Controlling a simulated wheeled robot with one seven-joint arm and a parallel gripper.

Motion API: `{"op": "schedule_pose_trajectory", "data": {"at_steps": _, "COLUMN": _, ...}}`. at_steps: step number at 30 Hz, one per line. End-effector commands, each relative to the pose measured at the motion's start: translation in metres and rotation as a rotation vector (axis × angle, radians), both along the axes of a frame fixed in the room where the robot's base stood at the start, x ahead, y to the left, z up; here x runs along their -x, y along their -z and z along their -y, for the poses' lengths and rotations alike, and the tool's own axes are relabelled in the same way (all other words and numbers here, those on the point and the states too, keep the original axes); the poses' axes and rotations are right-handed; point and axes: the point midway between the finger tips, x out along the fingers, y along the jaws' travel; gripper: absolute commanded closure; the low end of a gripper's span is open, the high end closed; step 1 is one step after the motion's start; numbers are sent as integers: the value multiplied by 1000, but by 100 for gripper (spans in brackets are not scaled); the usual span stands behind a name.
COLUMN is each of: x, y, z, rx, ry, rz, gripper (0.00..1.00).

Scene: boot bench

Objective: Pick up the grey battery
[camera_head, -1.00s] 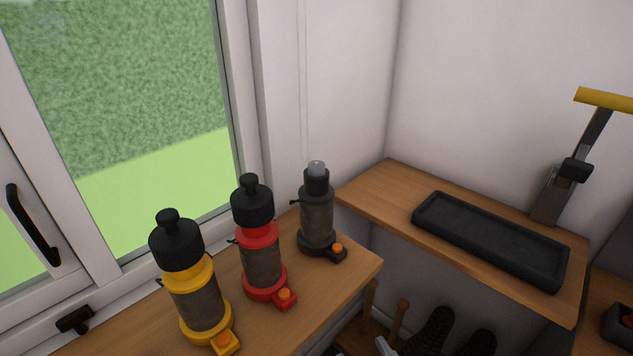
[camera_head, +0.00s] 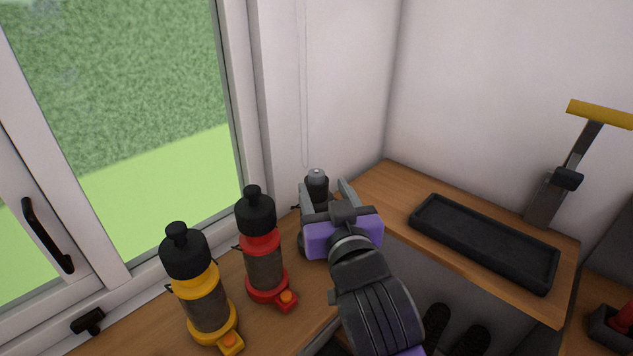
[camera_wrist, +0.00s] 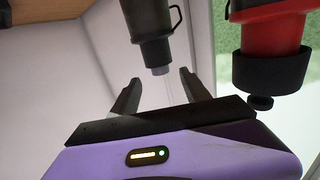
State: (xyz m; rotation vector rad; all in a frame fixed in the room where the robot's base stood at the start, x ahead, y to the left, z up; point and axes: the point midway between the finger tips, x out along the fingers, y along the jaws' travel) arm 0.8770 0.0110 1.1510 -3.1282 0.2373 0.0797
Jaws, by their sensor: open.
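A small light-grey cylinder (camera_head: 316,173), the only thing that fits the grey battery, sticks up from the top of a dark grey bottle-shaped holder (camera_head: 317,190) on the wooden shelf. In the wrist view the grey cylinder (camera_wrist: 160,70) appears upside down under the dark holder (camera_wrist: 150,25). My gripper (camera_head: 323,186) is open and empty, over the front of the holder. In the wrist view its fingertips (camera_wrist: 159,76) lie on either side of the cylinder, apart from it. My gripper hides most of the holder in the head view.
A red bottle (camera_head: 262,255) with a black cap stands close on the left, and a yellow one (camera_head: 203,295) beyond it. The window is behind. A black tray (camera_head: 485,240) lies on the right shelf (camera_head: 380,180), near a yellow-handled tool (camera_head: 565,180).

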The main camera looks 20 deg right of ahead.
Motion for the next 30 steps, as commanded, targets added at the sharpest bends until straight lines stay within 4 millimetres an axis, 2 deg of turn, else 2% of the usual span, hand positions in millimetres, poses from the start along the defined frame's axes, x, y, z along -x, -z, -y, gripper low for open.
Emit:
{"op": "schedule_pose_trajectory", "data": {"at_steps": 15, "x": -61, "y": -1, "z": 9, "rx": -1, "ry": 0, "rz": 0, "gripper": 45}}
{"op": "schedule_pose_trajectory", "data": {"at_steps": 23, "x": -64, "y": 0, "z": 9, "rx": -1, "ry": -1, "rz": 1, "gripper": 45}}
{"op": "schedule_pose_trajectory", "data": {"at_steps": 24, "x": -64, "y": 0, "z": 9, "rx": -1, "ry": -1, "rz": 1, "gripper": 47}}
{"op": "schedule_pose_trajectory", "data": {"at_steps": 30, "x": -63, "y": 0, "z": 9, "rx": 0, "ry": -1, "rz": 1, "gripper": 86}}
